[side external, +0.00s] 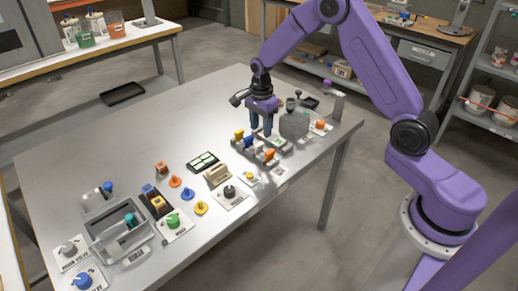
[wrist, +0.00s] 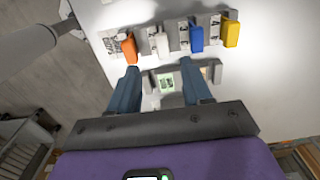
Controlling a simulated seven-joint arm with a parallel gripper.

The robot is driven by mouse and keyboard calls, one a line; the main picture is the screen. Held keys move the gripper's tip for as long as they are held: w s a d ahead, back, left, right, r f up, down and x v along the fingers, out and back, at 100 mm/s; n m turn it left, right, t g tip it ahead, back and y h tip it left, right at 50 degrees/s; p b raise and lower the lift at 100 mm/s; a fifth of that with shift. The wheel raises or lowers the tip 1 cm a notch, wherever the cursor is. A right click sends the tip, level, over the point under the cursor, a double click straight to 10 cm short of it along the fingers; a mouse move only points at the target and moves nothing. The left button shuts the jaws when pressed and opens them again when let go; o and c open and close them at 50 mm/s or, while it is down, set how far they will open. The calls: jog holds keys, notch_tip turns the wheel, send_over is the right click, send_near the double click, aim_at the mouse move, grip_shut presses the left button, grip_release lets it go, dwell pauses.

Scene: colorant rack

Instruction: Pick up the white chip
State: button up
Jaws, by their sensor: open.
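The white chip (wrist: 162,46) stands in a slot of a grey rack (wrist: 206,22), between an orange chip (wrist: 129,49) and a blue chip (wrist: 196,40). A yellow chip (wrist: 231,34) stands at the rack's right end. My gripper (wrist: 160,70) is open and empty, its two blue fingers spread to either side of the white chip's line in the wrist view. The chip shows just beyond the fingertips. In the side external view my gripper (side external: 262,131) points down beside the rack; the white chip is small and hard to make out there.
A grey box (side external: 294,125) stands close to my gripper in the side external view. Knobs, pegs and a grey tray (side external: 122,245) occupy the table's near left; its far left is clear.

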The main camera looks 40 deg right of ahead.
aim_at(259, 144)
jog(key=shift+w+a+f, duration=0.15)
jog(key=shift+f, duration=1.9)
jog(key=shift+w+a+f, duration=0.1)
jog(key=shift+f, duration=1.9)
grip_shut()
